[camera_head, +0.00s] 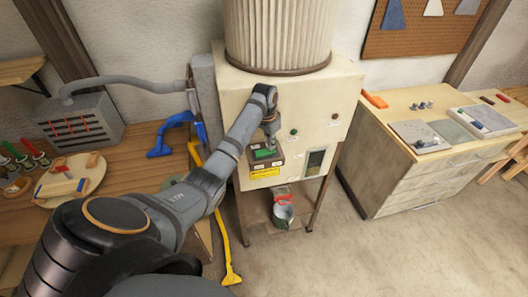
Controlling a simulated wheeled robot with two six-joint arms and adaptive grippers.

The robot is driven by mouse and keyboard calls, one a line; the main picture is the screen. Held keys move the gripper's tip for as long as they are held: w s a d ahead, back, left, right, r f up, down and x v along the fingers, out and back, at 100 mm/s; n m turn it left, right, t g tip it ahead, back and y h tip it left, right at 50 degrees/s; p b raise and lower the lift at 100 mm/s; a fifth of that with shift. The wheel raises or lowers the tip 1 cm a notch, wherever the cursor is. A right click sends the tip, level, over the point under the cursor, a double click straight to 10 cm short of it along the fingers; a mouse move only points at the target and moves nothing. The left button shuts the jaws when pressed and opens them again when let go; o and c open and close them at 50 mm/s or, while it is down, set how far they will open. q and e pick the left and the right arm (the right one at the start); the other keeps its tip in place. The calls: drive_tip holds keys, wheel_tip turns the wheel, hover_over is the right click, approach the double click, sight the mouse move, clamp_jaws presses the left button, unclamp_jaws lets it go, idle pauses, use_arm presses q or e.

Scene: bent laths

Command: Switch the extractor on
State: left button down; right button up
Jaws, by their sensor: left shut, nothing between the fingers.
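The extractor (310,88) is a cream metal cabinet on legs with a ribbed round filter (278,30) on top. A dark switch box with a green part (265,154) sits on its front, above a yellow label (264,173). My left arm reaches in from the lower left. My left gripper (270,142) is shut and empty, pointing down right at the green part. I cannot tell whether its tips touch it. The gripper hides some of the switch box. A small green lamp or button (294,133) is to the right. My right gripper is not in view.
A grey bucket (283,214) is under the extractor. Yellow (231,277) and blue (166,148) nozzle tools are to the left. A wooden bench with a grey slotted box (80,122) stands at left. A drawer cabinet (400,178) stands at right. The floor at front right is clear.

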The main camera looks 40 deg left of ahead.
use_arm(q)
drive_tip(key=shift+f, duration=0.55)
wheel_tip(320, 180, up, 2)
drive_tip(key=shift+r+p, duration=0.2)
drive_tip(key=shift+p, duration=0.35)
drive_tip(key=shift+r, duration=2.35)
